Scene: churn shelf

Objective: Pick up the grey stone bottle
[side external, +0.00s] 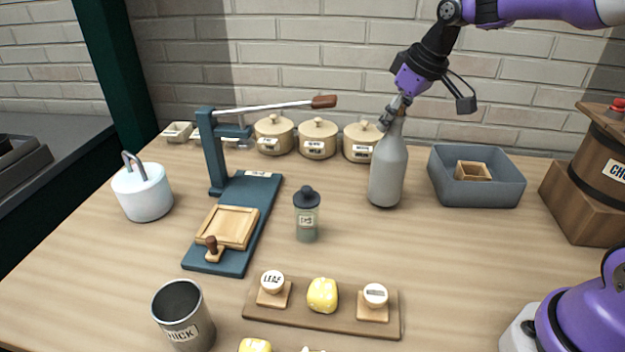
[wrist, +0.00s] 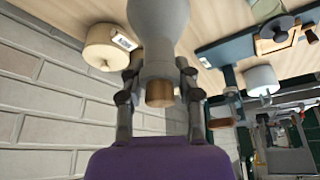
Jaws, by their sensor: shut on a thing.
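The grey stone bottle (side external: 388,172) is upright at the back right of the table, with a brown cork-like top. My gripper (side external: 394,112) is at its neck, coming from above and behind. In the wrist view the bottle (wrist: 158,35) lies between the two fingers of my gripper (wrist: 158,88), which are shut on its neck just by the brown stopper (wrist: 159,94). I cannot tell whether the bottle's base touches the table or is slightly above it.
Lidded pots (side external: 318,138) stand close to the bottle's left and behind. A grey bin (side external: 478,190) with a small wooden box is to its right. A blue press (side external: 215,155) and a dark-lidded jar (side external: 307,215) stand further left.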

